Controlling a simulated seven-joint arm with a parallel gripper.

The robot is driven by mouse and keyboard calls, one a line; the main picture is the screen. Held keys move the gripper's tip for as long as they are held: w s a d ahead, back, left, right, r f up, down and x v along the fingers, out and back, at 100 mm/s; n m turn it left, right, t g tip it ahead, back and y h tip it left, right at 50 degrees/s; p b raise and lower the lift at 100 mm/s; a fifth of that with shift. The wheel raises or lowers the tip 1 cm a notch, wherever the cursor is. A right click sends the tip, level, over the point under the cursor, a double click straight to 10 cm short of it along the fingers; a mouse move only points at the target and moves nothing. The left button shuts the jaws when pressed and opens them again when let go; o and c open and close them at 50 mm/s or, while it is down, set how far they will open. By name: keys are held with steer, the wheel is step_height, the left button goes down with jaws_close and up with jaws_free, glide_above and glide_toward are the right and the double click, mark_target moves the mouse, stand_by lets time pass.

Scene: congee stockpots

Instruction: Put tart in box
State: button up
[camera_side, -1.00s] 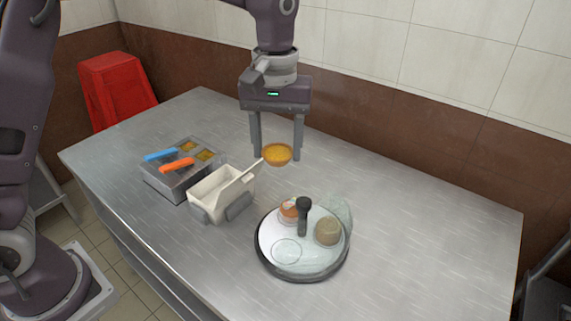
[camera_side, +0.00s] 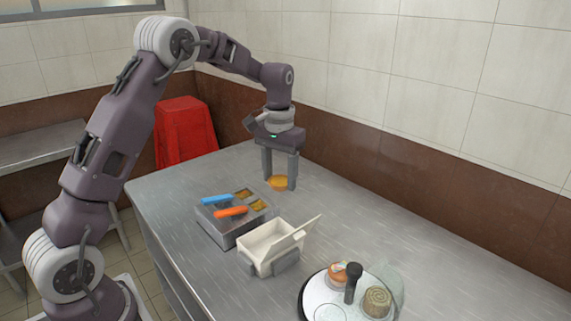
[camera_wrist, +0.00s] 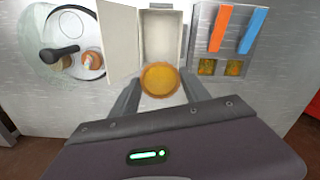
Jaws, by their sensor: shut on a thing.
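My gripper (camera_side: 279,183) is shut on the golden round tart (camera_side: 278,182) and holds it up behind the box in the side view. In the wrist view the tart (camera_wrist: 160,80) sits between my two fingers (camera_wrist: 160,92). The white box (camera_side: 262,251) stands open on the table, its lid (camera_side: 308,230) tilted out to the right. In the wrist view the open, empty-looking box (camera_wrist: 162,35) lies just beyond the tart, with its lid (camera_wrist: 120,45) to the left. The tart is apart from the box.
A metal caddy (camera_side: 238,235) with orange and blue handles and yellow fillings stands left of the box. A round tray (camera_side: 310,308) with a black-handled clear cover and several items is at front right. Bare steel table (camera_side: 390,235) lies to the right, with a wall behind.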

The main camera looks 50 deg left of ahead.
step_height(320, 180, down, 15)
steer(key=shift+r, duration=0.2)
stand_by(0.5)
steer(key=shift+f, duration=0.2)
stand_by(0.4)
steer(key=o, duration=1.4)
steer(key=shift+c, duration=1.2)
steer(key=shift+r, duration=2.55)
